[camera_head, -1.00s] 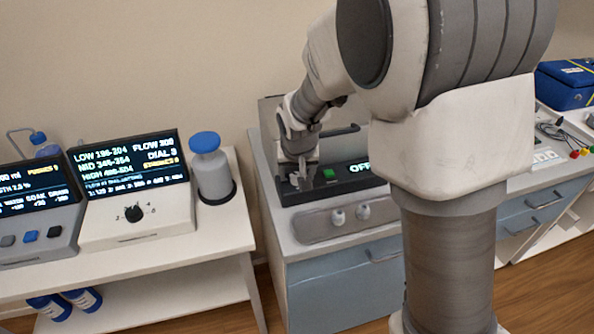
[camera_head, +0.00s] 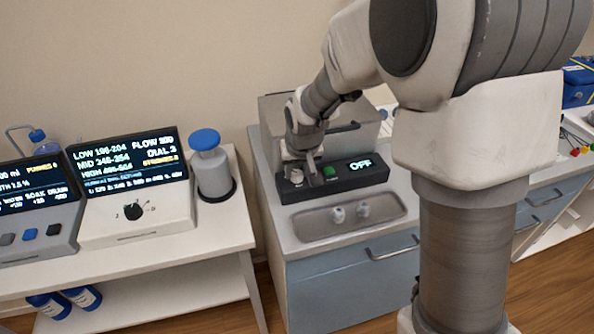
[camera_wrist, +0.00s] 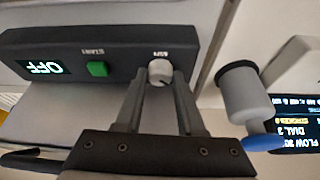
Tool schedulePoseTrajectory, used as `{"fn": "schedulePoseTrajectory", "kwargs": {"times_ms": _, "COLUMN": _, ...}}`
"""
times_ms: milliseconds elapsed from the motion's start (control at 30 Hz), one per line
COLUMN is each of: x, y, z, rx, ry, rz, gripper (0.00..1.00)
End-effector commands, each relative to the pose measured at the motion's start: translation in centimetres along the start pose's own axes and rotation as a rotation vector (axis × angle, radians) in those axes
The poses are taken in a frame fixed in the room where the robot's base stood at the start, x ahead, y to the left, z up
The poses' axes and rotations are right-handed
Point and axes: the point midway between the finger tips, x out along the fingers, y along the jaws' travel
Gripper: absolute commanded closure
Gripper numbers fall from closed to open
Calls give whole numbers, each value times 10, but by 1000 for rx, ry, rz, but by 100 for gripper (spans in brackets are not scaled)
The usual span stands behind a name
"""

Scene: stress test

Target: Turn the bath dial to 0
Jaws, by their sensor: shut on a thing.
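The bath dial is a small white round knob (camera_wrist: 160,72) on the dark control panel (camera_wrist: 120,48) in the wrist view, below a small printed label. It also shows in the head view (camera_head: 294,174), partly behind a finger. My gripper (camera_wrist: 161,84) has one dark finger on each side of the knob and is shut on it. In the head view my gripper (camera_head: 305,172) reaches down to the panel's left end. A green button (camera_head: 330,171) and a lit display reading OFF (camera_head: 360,163) sit to the right. The knob's pointer and scale numbers are too small to read.
A grey box (camera_head: 355,110) with a dark handle stands behind the panel. A shallow tray (camera_head: 385,216) with two small white objects lies in front. To the left, a side table holds a blue-topped bottle (camera_head: 213,168) and a white console (camera_head: 150,215) with a black dial.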

Motion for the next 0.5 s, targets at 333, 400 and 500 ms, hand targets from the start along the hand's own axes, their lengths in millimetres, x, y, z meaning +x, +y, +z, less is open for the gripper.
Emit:
{"fn": "schedulePoseTrajectory", "kwargs": {"times_ms": 333, "x": 0, "y": 3, "z": 0, "rx": -159, "ry": -1, "rz": -67, "gripper": 100}}
{"fn": "schedulePoseTrajectory", "kwargs": {"times_ms": 400, "x": 0, "y": 2, "z": 0, "rx": -177, "ry": 0, "rz": -74, "gripper": 100}}
{"fn": "schedulePoseTrajectory", "kwargs": {"times_ms": 500, "x": 0, "y": 2, "z": 0, "rx": -191, "ry": 0, "rz": -78, "gripper": 100}}
